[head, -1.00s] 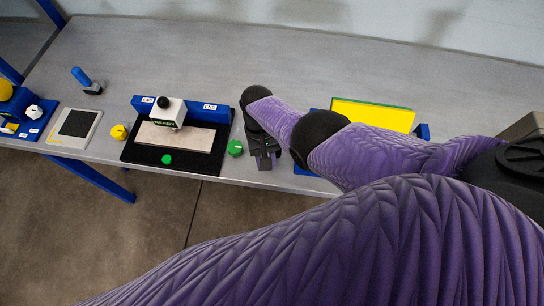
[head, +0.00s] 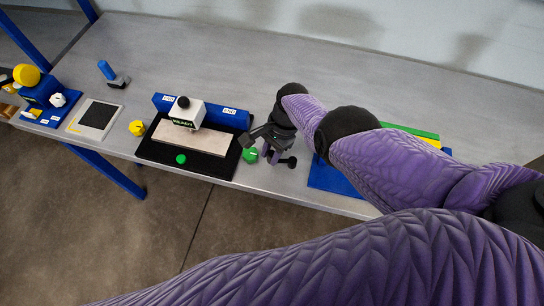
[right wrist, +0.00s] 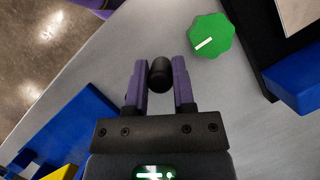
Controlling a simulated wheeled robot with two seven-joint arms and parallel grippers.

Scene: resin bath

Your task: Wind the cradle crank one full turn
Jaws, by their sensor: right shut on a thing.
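My right gripper (head: 272,150) is near the front edge of the bench, between the black-based press and the blue cradle. In the right wrist view its two purple fingers (right wrist: 160,88) are shut on a black knob (right wrist: 160,74), which looks like the crank's handle. The crank's arm cannot be made out. The blue cradle (head: 330,177) is to the right of the gripper, with a green and yellow edge (head: 408,130) behind my arm. Blue and yellow parts also show at the lower left of the right wrist view (right wrist: 72,128). My left gripper is out of view.
A green knob (head: 250,155) sits close to my right gripper, and also shows in the right wrist view (right wrist: 210,38). Left of it are the press's black base (head: 160,152), a yellow knob (head: 137,128), a framed black pad (head: 97,115) and a blue-handled tool (head: 107,72). The bench's back is clear.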

